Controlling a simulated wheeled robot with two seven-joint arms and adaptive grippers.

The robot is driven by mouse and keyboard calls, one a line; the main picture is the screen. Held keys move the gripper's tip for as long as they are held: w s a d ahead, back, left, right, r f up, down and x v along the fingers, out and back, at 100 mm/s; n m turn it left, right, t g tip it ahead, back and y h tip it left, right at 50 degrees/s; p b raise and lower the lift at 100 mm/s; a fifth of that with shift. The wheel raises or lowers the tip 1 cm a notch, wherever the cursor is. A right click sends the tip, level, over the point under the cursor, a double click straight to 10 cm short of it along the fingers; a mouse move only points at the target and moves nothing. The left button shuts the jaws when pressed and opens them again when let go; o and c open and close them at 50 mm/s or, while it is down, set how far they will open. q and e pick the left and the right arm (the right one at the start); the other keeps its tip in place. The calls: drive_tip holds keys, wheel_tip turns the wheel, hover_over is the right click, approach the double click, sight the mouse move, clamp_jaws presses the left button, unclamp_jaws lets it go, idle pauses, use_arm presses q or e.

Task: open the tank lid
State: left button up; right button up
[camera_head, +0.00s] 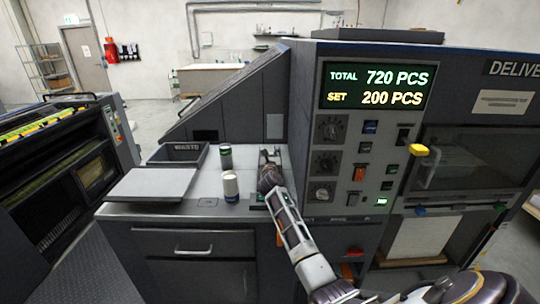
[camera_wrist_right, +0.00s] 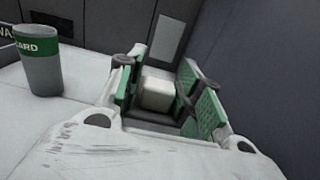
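My right arm reaches over the light counter, and my right gripper (camera_head: 268,155) is at its back right, by the machine's dark wall. In the right wrist view the green-padded fingers of the gripper (camera_wrist_right: 165,98) stand apart. A small whitish block (camera_wrist_right: 157,93) shows between them above a dark area; it may be the tank lid's knob, but I cannot tell. Contact with the fingers is unclear. No tank lid can be clearly made out in the head view, where my arm covers part of the counter. My left gripper is not in view.
A dark WASTE bin (camera_head: 178,153) and a flat grey panel (camera_head: 150,184) lie further left. The control panel (camera_head: 352,165) rises on the right.

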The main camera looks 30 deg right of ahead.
drive_tip(key=shift+o, duration=0.8)
drive_tip(key=shift+s+a, duration=0.1)
drive_tip(key=shift+s, duration=0.05)
drive_tip(key=v, duration=1.1)
drive_tip(key=shift+s+a, duration=0.25)
